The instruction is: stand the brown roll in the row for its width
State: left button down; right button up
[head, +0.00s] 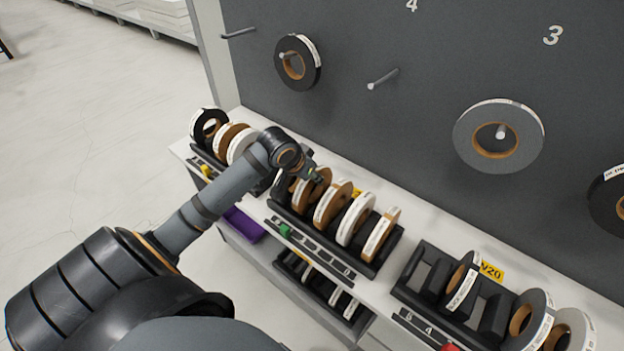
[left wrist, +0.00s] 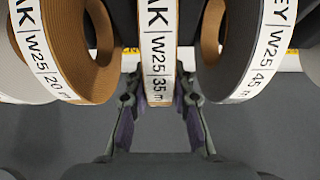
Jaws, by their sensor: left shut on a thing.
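My left gripper (head: 313,174) reaches down to the middle rack (head: 372,269) on the bench. In the left wrist view its two fingers (left wrist: 158,105) are shut on the lower edge of a brown roll (left wrist: 157,50) labelled W25, 35 m. The roll is upright between a brown W25, 20 m roll (left wrist: 60,50) and a grey W25, 45 m roll (left wrist: 250,50). In the head view the held brown roll (head: 311,199) appears partly covered by the gripper, in line with the rolls of that rack. I cannot tell if it rests on the rack. My right gripper is out of view.
Another rack with rolls (head: 208,124) stands at the left. Rolls hang on pegs on the dark back panel (head: 430,80). More rolls sit on a lower shelf (head: 325,290).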

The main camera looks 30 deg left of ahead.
pick_arm(q)
jog(key=shift+s+d+r, duration=0.1)
jog(key=shift+s+r, duration=0.1)
jog(key=shift+r, duration=0.05)
jog(key=shift+s+d+r, duration=0.1)
jog(key=shift+s+d, duration=0.05)
jog(key=shift+s, duration=0.05)
jog(key=shift+f, duration=0.3)
jog(key=c, duration=1.5)
grip_release()
jog(key=shift+w+f, duration=0.1)
jog(key=shift+f, duration=0.05)
jog(key=shift+c, duration=0.2)
jog(key=o, duration=0.4)
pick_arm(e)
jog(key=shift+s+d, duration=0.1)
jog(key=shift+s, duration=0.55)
